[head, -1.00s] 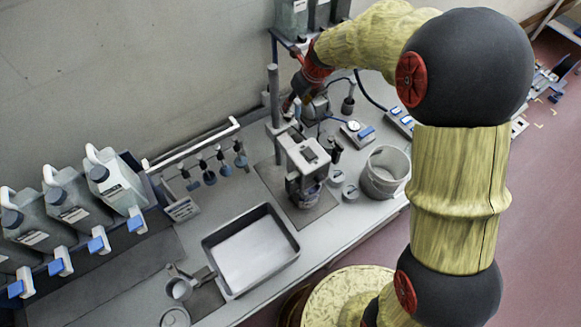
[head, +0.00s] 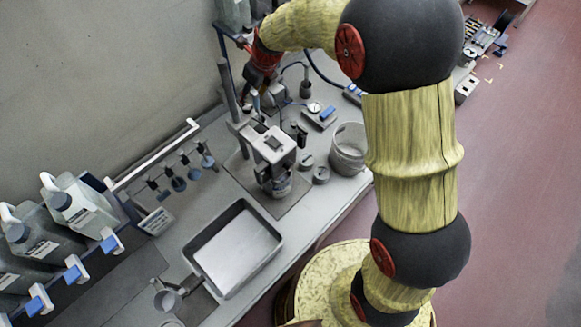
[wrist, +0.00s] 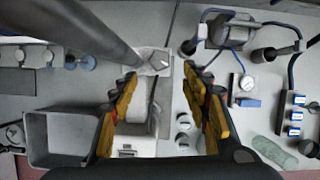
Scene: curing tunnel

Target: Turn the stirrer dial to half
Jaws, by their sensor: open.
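The stirrer (head: 268,150) stands on the bench, its pale head carried on an upright grey pole (head: 227,88) with a vessel beneath. In the wrist view the stirrer's pale housing (wrist: 135,145) lies low between my fingers, partly hidden by the left one. A pale block (wrist: 153,62) with a faceted top sits by the pole's foot, just beyond the fingertips; I cannot tell whether it is the dial. My gripper (wrist: 160,74) is open and empty above the stirrer. In the head view the arm reaches behind it, and the fingers are hard to make out.
A grey tray (head: 205,262) lies left of the stirrer and a bucket (head: 348,142) right of it. A gauge (wrist: 246,84) and a pump-like unit (wrist: 232,32) stand to the right. Hanging stirring tools (head: 178,183) and jugs (head: 75,205) line the wall side.

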